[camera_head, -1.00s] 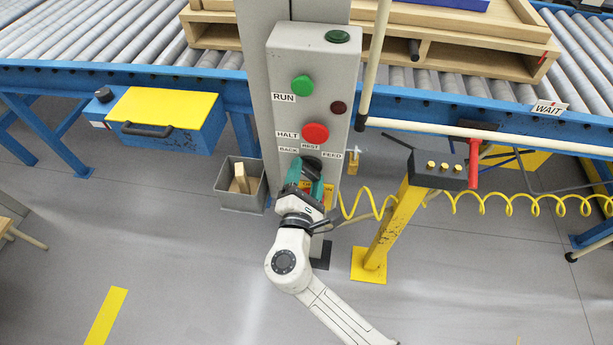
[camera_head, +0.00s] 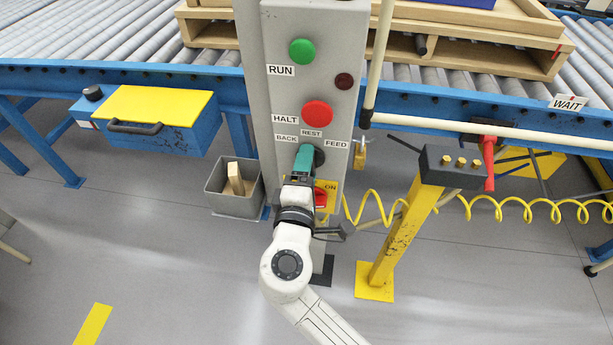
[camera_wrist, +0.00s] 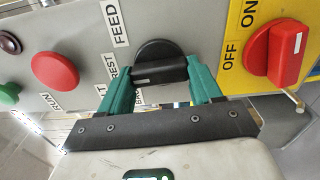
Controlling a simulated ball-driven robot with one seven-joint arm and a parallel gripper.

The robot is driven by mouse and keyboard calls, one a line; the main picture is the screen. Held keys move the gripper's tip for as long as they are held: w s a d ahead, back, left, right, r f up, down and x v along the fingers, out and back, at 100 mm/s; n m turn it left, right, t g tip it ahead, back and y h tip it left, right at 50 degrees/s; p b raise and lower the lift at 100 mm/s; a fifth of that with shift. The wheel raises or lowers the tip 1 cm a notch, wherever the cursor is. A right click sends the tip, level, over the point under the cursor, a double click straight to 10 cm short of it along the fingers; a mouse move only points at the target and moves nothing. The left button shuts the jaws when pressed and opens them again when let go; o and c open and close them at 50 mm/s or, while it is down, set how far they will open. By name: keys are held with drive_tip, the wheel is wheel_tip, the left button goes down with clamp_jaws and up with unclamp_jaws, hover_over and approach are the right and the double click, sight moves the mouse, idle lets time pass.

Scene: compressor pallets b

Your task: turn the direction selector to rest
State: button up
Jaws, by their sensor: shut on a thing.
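The direction selector is a round black knob with a raised bar (camera_wrist: 160,70) on the grey control panel (camera_head: 349,100). In the head view only part of its black disc (camera_head: 319,157) shows beside my gripper (camera_head: 304,158). Its labels read BACK (camera_head: 286,138), REST (camera_head: 311,133) and FEED (camera_head: 336,144). In the wrist view the bar lies between the teal fingertips of my gripper (camera_wrist: 160,74), which is shut on it. A short pale mark shows near the bar's left end, on the REST label's side (camera_wrist: 122,74). The exact pointing angle is hard to tell.
The red HALT button (camera_head: 317,114) and green RUN button (camera_head: 302,51) are above the selector. A red switch on a yellow OFF/ON plate (camera_wrist: 230,70) is close below. A padlock (camera_head: 360,153) hangs right; a yellow post (camera_head: 400,235) stands beyond it.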

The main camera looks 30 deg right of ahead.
drive_tip(key=shift+d+m+b, duration=0.15)
drive_tip(key=shift+m+b, duration=0.2)
drive_tip(key=shift+m, duration=0.05)
drive_tip(key=o, duration=1.1)
drive_tip(key=shift+c, duration=0.2)
drive_tip(key=v, duration=1)
drive_tip(key=shift+s+a+b, duration=0.25)
drive_tip(key=shift+s+b, duration=0.05)
drive_tip(key=shift+b, duration=0.1)
